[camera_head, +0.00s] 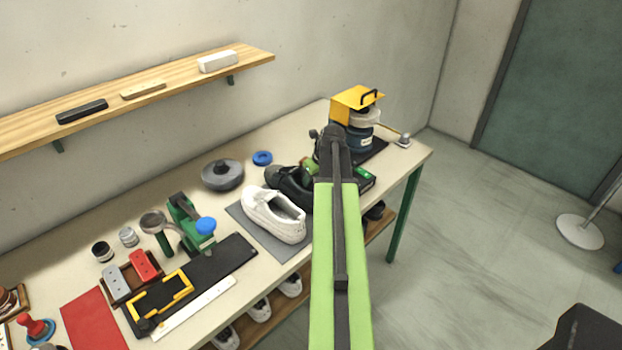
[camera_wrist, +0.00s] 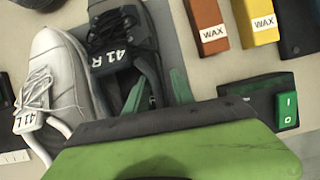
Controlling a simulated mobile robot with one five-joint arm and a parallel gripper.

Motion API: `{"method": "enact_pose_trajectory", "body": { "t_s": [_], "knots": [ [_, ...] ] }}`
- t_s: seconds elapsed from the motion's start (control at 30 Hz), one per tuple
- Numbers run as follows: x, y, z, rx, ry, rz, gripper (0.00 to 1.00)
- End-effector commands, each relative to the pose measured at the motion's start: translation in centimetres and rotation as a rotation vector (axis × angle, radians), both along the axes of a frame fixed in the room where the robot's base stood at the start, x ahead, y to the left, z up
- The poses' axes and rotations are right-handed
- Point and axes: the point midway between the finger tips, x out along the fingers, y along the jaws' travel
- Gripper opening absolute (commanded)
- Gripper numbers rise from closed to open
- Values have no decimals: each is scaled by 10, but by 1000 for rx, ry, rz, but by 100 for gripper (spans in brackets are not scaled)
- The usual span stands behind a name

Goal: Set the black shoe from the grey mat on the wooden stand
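The black shoe (camera_head: 289,182), tagged 41 R, lies on the grey mat (camera_head: 280,250) beside a white shoe (camera_head: 272,216) tagged 41 L. In the wrist view the black shoe (camera_wrist: 112,30) has its opening toward my gripper (camera_wrist: 158,90). My gripper's two green fingers are apart, one at the shoe's opening and the other beside its right side. I cannot tell whether they touch it. The white shoe (camera_wrist: 48,75) is just left of the black one. In the head view my arm hides the gripper. I cannot make out the wooden stand for certain.
An orange wax block (camera_wrist: 208,22) and a yellow one (camera_wrist: 254,20) lie right of the black shoe, near a green switch (camera_wrist: 287,108). A green press (camera_head: 188,222) stands left.

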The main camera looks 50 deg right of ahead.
Motion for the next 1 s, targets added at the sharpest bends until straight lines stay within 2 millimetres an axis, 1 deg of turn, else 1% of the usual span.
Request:
{"method": "enact_pose_trajectory", "body": {
  "t_s": [0.03,0.3,0.4,0.53,1.0],
  "knots": [
    [-4,1,17,0,0,-1,30],
    [-27,4,76,0,0,-1,30],
    [-35,5,93,1,0,-2,30],
    [-40,5,101,0,0,-1,30],
    [-41,5,98,0,0,-1,30]
  ]
}}
